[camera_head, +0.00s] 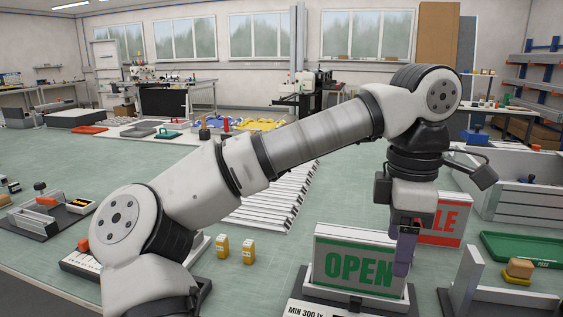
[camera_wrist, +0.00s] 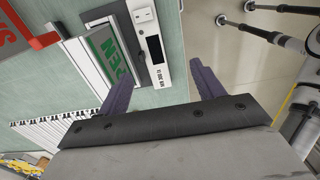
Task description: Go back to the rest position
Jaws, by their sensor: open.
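My gripper (camera_head: 403,258) hangs pointing down at the right end of the green OPEN sign (camera_head: 345,268) in the head view, overlapping its right edge. In the wrist view, its two purple fingers (camera_wrist: 160,88) are spread apart with nothing between the tips. The OPEN sign also shows in the wrist view (camera_wrist: 112,58), to the left of the gap between the fingers. The sign stands upright in a light-framed box on a dark base in the head view. I cannot tell whether a finger touches it.
A red SALE sign (camera_head: 447,222) stands behind my gripper. A green tray (camera_head: 520,249) and a grey bracket (camera_head: 466,278) lie to the right. Two small yellow bottles (camera_head: 222,247) stand left of the OPEN sign. A white slatted rack (camera_head: 275,200) lies behind my arm.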

